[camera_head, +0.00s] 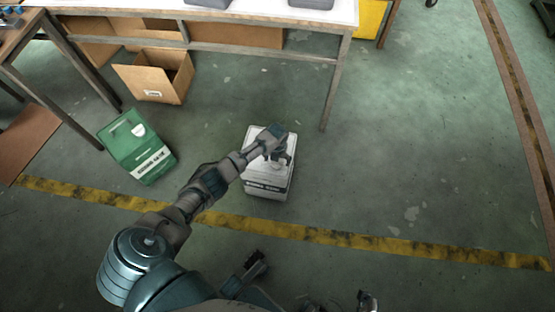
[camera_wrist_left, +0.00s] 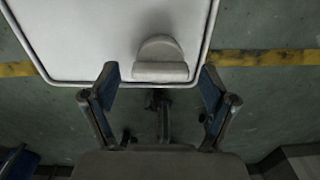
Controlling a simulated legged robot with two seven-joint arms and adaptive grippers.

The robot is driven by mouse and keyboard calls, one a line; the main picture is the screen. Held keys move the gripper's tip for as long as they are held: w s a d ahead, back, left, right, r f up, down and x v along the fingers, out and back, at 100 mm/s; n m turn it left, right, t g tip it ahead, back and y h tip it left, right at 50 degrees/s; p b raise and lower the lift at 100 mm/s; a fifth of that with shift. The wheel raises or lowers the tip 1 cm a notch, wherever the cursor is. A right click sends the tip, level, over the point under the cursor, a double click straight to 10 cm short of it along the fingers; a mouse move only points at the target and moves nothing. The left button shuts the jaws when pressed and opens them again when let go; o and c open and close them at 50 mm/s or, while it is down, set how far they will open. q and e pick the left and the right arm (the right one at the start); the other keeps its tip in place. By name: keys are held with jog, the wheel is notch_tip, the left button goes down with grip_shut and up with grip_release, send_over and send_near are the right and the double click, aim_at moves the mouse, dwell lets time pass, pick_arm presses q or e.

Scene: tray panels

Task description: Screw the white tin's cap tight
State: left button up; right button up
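The white tin (camera_head: 267,186) stands on the floor in the middle of the head view, with dark lettering low on its front. Its pale top (camera_wrist_left: 75,35) fills much of the left wrist view. A pale rounded piece (camera_wrist_left: 160,55), apparently the cap, sits near the top's edge. My left gripper (camera_head: 277,148) is over the tin and hides part of its top. In the left wrist view its fingers (camera_wrist_left: 160,78) are spread, one to each side of the cap, with gaps to both sides; I see no contact.
A green tin (camera_head: 138,147) stands to the left. An open cardboard box (camera_head: 157,76) is behind it, by a workbench (camera_head: 262,52) with metal legs. A yellow floor line (camera_head: 350,240) runs in front of the white tin. The floor to the right is clear.

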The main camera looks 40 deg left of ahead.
pick_arm(q)
jog(key=shift+r, duration=0.1)
jog(key=shift+r, duration=0.2)
notch_tip(320, 180, up, 11)
jog(key=shift+r, duration=0.15)
dwell(0.3)
dwell(0.3)
